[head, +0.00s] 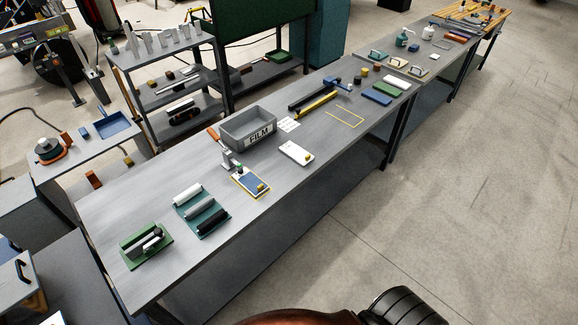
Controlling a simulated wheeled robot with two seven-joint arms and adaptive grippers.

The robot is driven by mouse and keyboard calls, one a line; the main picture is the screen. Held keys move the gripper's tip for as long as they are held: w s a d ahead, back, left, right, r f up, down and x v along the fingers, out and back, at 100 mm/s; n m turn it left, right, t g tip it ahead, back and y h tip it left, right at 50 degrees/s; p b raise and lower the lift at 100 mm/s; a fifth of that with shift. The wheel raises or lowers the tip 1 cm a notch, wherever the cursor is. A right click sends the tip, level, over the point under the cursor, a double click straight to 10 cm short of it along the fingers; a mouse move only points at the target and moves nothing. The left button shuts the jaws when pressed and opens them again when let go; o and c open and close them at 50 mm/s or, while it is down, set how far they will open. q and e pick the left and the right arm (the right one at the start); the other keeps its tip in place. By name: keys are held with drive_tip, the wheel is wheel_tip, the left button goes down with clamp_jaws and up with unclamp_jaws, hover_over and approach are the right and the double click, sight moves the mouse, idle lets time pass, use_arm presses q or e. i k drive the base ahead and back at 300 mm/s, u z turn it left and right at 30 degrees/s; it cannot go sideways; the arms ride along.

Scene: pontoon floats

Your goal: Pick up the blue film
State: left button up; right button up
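No piece is clearly readable as the blue film. A blue flat sheet (246,179) lies in a yellow-edged frame near the table's middle, with a small yellow piece on its lower right end. A flat blue block (376,97) lies farther along the bench, next to a green one. A grey open bin (235,137) labelled FILM stands behind the framed sheet; its inside looks empty from here. Neither of my grippers shows in the head view.
The long grey bench (150,205) also holds a teal tray with rolls (192,226), a green roller fixture (140,245), a white block (296,153) and a yellow-and-blue bar tool (315,102). A shelf rack (150,85) stands behind. Concrete floor at right is clear.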

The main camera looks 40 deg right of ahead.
sight(252, 183)
drive_tip(key=z, duration=1)
drive_tip(key=i, duration=0.95)
drive_tip(key=z, duration=1)
